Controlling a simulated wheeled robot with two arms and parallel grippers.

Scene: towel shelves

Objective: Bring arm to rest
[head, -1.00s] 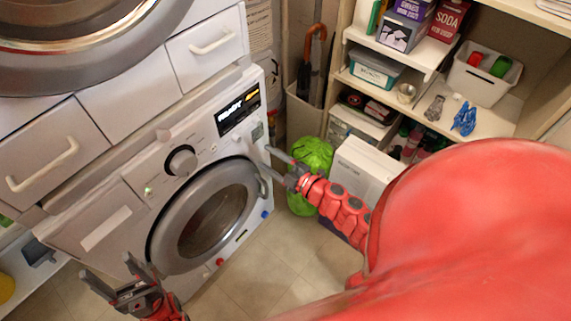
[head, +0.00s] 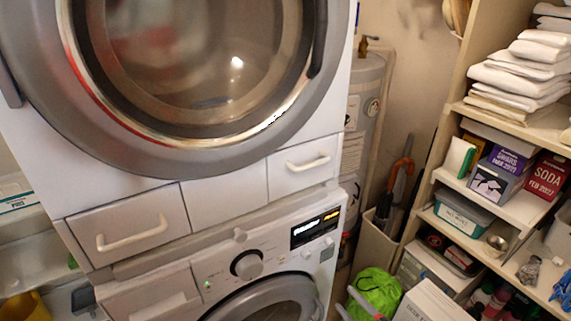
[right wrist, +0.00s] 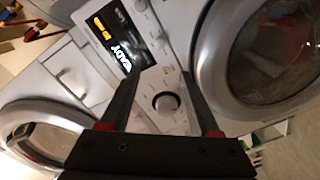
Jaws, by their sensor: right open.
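My right gripper (head: 354,302) shows only by its grey fingers at the bottom edge of the head view, in front of the lower machine's right side. In the right wrist view the gripper (right wrist: 160,80) is open, with nothing between its fingers. Behind them are the control panel's knob (right wrist: 166,103) and lit display (right wrist: 116,42). My left gripper is outside the head view.
The upper machine (head: 225,215) stands over the lower machine (head: 215,275); both round doors look shut. A bright green bag (head: 376,288) and a white box (head: 428,303) are at bottom right. Shelves (head: 440,160) with towels (head: 520,75) and boxes stand right.

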